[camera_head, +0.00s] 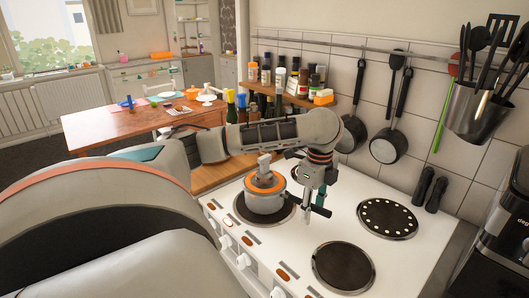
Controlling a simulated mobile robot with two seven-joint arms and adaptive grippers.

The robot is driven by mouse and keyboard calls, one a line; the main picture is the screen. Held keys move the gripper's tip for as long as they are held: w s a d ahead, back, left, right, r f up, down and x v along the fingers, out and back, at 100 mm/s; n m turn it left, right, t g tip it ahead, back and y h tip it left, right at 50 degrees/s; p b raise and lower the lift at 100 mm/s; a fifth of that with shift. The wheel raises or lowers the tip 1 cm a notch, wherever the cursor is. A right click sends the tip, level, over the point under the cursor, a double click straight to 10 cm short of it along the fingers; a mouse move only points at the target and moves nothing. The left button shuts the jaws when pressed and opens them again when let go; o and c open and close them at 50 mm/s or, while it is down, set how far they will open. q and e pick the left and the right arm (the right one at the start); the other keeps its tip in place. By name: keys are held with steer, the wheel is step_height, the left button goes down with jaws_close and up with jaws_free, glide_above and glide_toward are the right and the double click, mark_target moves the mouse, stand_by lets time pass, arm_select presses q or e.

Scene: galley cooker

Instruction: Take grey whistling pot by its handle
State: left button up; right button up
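The grey whistling pot (264,202) stands upright on the left hob plate of the white cooker. It has an orange band round its top and a grey knob-like part above. A dark bar, seemingly its handle, points right from the pot towards my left gripper (316,206). My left gripper hangs down from the wrist just right of the pot, with its fingertips over the cooker top. The fingers overlap the end of the dark bar in the picture. I cannot tell whether they touch or hold it. My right gripper is not in view.
The cooker top (300,232) has bare hob plates in front and to the right. A spice shelf (290,94) and hanging pans (388,147) line the tiled wall behind. A black coffee machine (495,225) stands at the right edge. A wooden table (120,125) is further back left.

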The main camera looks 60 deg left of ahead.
arm_select(q)
steer(key=shift+f, duration=0.15)
jaws_close()
